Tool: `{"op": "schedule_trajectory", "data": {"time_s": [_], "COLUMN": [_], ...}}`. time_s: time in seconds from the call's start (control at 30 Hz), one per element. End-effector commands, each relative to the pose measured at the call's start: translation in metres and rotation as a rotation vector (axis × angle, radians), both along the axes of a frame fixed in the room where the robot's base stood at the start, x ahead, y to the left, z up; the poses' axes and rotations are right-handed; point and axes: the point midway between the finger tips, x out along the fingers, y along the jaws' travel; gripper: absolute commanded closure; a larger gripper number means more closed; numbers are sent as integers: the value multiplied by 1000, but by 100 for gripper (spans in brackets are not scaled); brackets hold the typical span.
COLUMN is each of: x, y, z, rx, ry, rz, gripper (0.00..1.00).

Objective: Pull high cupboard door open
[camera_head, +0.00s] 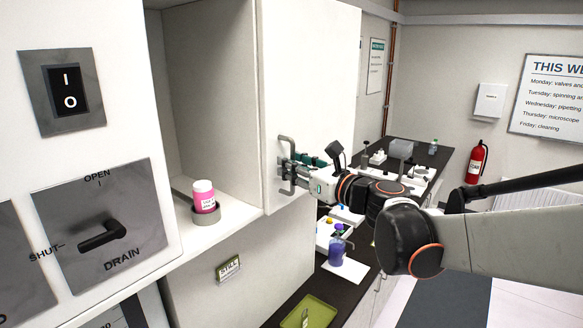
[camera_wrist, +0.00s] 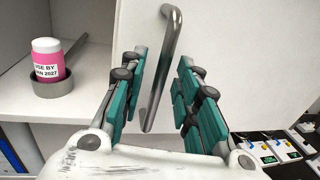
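The white high cupboard door (camera_head: 310,80) stands swung open, with the cupboard inside (camera_head: 205,90) exposed to its left. Its grey metal bar handle (camera_head: 283,150) is near the door's lower left corner. In the wrist view the handle (camera_wrist: 168,60) runs nearly upright, slightly tilted, against the door face (camera_wrist: 220,40). My gripper (camera_head: 296,170) is at the handle. In the wrist view my gripper (camera_wrist: 160,85) has its teal-padded fingers apart, one on each side of the handle, with visible gaps. I cannot tell how deep the bar sits between them.
A pink jar with a white lid (camera_head: 204,195) stands in a grey round holder (camera_head: 207,215) on the cupboard floor. A switch and drain panel (camera_head: 70,85) is at the left. Below is a dark counter (camera_head: 350,283) with a purple-filled vessel (camera_head: 337,250) and green tray (camera_head: 310,312).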

Motion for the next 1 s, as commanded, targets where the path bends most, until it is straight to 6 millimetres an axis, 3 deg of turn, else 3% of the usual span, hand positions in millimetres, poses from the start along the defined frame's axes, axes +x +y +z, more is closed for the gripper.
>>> {"op": "schedule_trajectory", "data": {"time_s": [0.37,0.4,0.53,0.83,1.0], "x": [5,5,5,4,-1], "y": [5,5,5,3,-9], "z": [0,0,0,0,-1], "rx": [0,0,0,0,0], "ry": [0,0,0,0,0], "rz": [0,0,0,4,27], "gripper": [71,73,100,100,100]}}
